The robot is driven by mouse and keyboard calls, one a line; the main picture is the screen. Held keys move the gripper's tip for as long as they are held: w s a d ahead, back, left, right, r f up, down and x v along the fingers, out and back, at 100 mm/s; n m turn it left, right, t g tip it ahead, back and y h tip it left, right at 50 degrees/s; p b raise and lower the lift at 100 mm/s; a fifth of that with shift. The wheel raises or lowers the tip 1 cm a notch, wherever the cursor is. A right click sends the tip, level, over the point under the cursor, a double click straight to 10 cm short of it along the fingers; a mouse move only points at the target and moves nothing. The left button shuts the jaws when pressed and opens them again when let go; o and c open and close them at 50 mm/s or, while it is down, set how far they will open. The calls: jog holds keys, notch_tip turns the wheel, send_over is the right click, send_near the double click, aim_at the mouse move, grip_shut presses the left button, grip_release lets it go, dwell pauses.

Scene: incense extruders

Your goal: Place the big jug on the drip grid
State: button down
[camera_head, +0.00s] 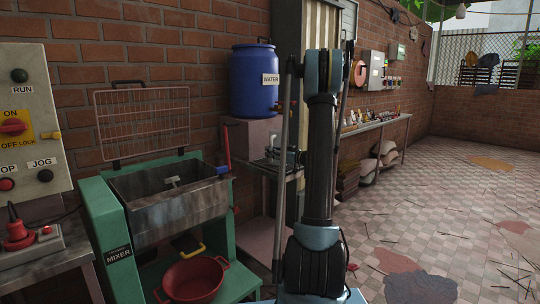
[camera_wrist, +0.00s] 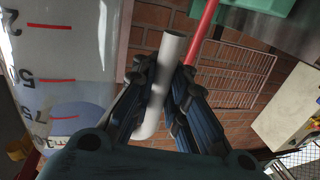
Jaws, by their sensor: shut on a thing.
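The big jug (camera_wrist: 75,65) fills the left of the wrist view, pale and see-through, with red scale marks and numbers. Its white tube handle (camera_wrist: 172,52) runs between the dark fingers of my gripper (camera_wrist: 163,78), which is shut on it. The jug is tilted in the wrist picture, whose camera is itself turned. In the head view my arm stands in the middle, and I cannot make out the jug there. I cannot pick out the drip grid for sure; the place below the blue water barrel (camera_head: 254,82) is partly behind my arm.
The green mixer (camera_head: 106,232) with its steel trough (camera_head: 170,203), raised wire guard (camera_head: 150,122) and red basin (camera_head: 192,280) stands on the left. A shelf (camera_head: 375,128) with small items runs along the brick wall. The tiled floor (camera_head: 440,200) at right is mostly open, with scattered sticks.

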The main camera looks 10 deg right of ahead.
jog(key=c, duration=1.6)
grip_release()
